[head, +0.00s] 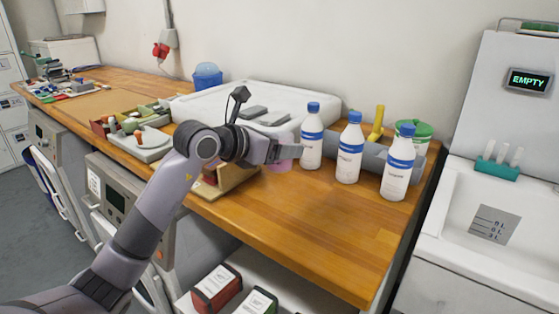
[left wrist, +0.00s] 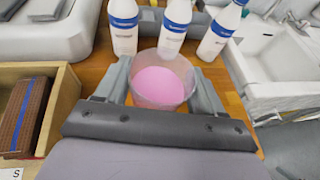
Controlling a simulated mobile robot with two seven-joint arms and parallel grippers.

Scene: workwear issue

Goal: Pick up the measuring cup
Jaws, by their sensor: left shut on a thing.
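The measuring cup (left wrist: 162,84) is a clear, round, open-topped cup with pink liquid inside. It stands upright between the two fingers of my left gripper (left wrist: 162,92), which is shut on it from both sides. In the head view my left gripper (head: 272,152) reaches in over the wooden worktop, and only a pinkish part of the cup (head: 285,162) shows past the fingers. I cannot tell whether its base touches the worktop. My right gripper is not in view.
Three white bottles with blue caps (head: 312,137) stand just beyond the cup. A wooden box (head: 235,185) sits beside my left gripper, near the worktop's front edge. The worktop (head: 300,215) in front of the bottles is clear. A white sink unit (head: 460,215) stands at right.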

